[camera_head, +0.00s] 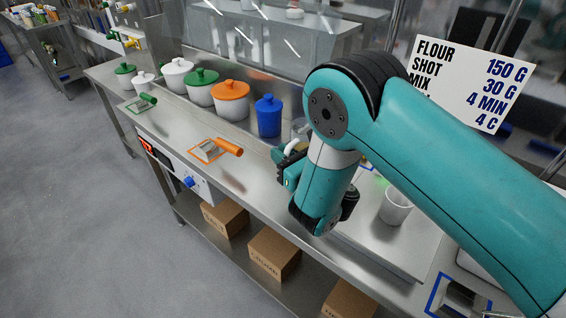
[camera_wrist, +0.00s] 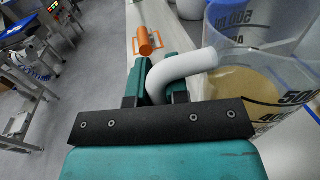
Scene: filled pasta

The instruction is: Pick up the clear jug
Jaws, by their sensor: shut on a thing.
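The clear jug (camera_wrist: 262,75) fills the right side of the wrist view. It has dark printed volume marks, a pale yellowish content and a thick white handle (camera_wrist: 185,68). My gripper (camera_wrist: 160,88) is shut on the handle, with the jug body beside the fingers on the right. In the head view my gripper (camera_head: 291,165) is at the counter's middle, and the white handle (camera_head: 293,147) shows at its fingers. Most of the jug is hidden behind my arm there. Whether its base touches the counter cannot be told.
A blue lidded jar (camera_head: 268,118), an orange-lidded tub (camera_head: 231,103) and green-lidded tubs line the counter's back. An orange-handled scraper (camera_head: 228,147) lies left of my gripper. A whitish cup (camera_head: 395,208) stands to the right. The counter's front strip is mostly clear.

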